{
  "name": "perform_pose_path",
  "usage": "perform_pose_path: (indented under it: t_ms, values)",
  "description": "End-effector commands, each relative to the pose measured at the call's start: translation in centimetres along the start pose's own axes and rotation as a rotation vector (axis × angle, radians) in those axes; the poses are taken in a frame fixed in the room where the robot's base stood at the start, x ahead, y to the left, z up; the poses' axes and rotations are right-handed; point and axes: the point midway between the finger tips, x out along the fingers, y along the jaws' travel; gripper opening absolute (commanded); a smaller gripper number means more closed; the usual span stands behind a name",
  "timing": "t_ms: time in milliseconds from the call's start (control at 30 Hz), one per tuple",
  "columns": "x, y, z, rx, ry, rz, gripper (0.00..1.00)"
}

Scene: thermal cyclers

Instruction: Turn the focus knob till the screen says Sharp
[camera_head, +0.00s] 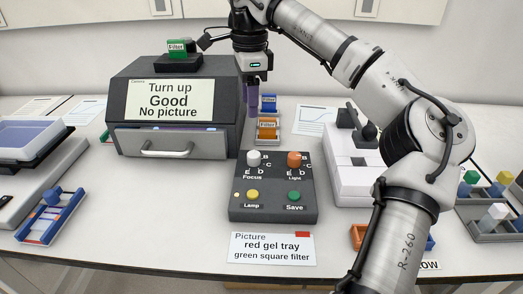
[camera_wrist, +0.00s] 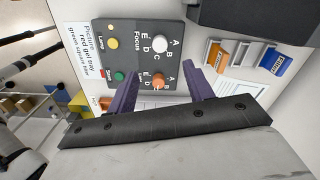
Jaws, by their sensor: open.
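The control box (camera_head: 273,208) stands mid-table with a white Focus knob (camera_head: 253,159), an orange Light knob (camera_head: 294,160), a yellow Lamp button (camera_head: 252,195) and a green Save button (camera_head: 294,196). The screen (camera_head: 169,100) on the dark imager reads "Turn up", "Good", "No picture". My gripper (camera_head: 253,110) is open and empty, pointing down above and behind the control box. In the wrist view the white Focus knob (camera_wrist: 158,45) lies beyond my purple fingertips (camera_wrist: 164,70), and the orange knob (camera_wrist: 158,81) shows between the fingers, not visibly touched.
The imager (camera_head: 232,90) with its handled drawer (camera_head: 170,143) stands close left of my gripper. Filter holders, blue (camera_head: 268,103) and orange (camera_head: 267,129), sit behind the control box. A white device (camera_head: 352,175) is at right. A card (camera_head: 271,248) lies in front.

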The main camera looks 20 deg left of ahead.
Motion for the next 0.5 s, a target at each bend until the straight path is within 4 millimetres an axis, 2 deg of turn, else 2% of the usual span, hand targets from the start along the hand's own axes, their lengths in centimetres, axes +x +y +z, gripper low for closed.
perform_pose_path:
  t_ms: [267,500]
  values:
    - [2.1,0.2,-0.5,0.004,0.020,0.010,0.52]
    - [7.0,0.3,-0.5,0.003,0.015,0.011,0.52]
